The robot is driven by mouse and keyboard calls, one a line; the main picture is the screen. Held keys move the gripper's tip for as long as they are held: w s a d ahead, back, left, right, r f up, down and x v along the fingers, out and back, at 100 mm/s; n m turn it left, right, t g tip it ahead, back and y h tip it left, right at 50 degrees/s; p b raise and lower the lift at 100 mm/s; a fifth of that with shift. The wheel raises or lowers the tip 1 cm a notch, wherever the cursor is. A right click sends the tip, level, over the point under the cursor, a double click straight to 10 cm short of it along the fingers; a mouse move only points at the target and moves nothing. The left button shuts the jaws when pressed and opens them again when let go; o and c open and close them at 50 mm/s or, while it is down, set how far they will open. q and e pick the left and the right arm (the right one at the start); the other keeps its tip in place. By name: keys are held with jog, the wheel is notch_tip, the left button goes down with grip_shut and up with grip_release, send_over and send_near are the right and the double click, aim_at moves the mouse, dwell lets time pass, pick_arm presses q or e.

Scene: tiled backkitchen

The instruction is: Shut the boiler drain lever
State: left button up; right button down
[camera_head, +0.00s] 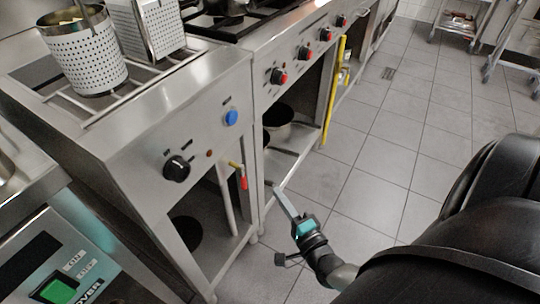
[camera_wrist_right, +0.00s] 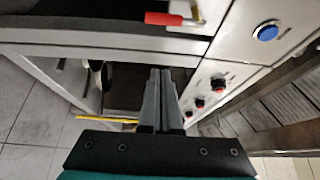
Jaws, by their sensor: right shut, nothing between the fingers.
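The boiler drain lever (camera_head: 243,183) has a red grip hanging downward below a yellow piece, on the front of the steel boiler unit under its blue button. In the right wrist view the red lever (camera_wrist_right: 165,18) lies sideways near the top edge, next to a metal fitting. My right gripper (camera_head: 273,188) is shut and empty, to the right of the lever and apart from it. In the right wrist view its closed fingers (camera_wrist_right: 160,74) point at the cooker front, below the lever in the picture. My left gripper is not in view.
The boiler front has a black knob (camera_head: 177,167) and a blue button (camera_head: 231,117). Perforated baskets (camera_head: 88,58) stand on top. The cooker (camera_head: 290,60) with red-marked knobs adjoins it, with a yellow pipe (camera_head: 334,90). Tiled floor (camera_head: 390,150) lies free to the right.

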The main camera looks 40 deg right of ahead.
jog(key=w+d+b, duration=0.1)
jog(key=w+b, duration=0.2)
jog(key=w, duration=0.6)
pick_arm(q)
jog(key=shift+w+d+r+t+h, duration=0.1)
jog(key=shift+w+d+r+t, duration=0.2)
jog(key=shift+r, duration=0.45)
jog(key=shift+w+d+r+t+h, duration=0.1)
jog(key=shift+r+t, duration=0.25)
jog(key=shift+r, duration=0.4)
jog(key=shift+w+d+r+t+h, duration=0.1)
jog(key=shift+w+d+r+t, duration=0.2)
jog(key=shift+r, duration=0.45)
pick_arm(e)
jog(key=shift+s+a, duration=0.3)
jog(key=shift+a, duration=0.65)
jog(key=shift+s+a, duration=0.25)
jog(key=shift+a, duration=0.7)
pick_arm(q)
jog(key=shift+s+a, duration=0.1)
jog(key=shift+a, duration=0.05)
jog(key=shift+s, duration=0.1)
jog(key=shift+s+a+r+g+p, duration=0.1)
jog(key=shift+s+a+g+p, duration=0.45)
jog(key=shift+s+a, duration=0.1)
pick_arm(e)
jog(key=shift+a+m, duration=0.1)
jog(key=shift+m, duration=0.2)
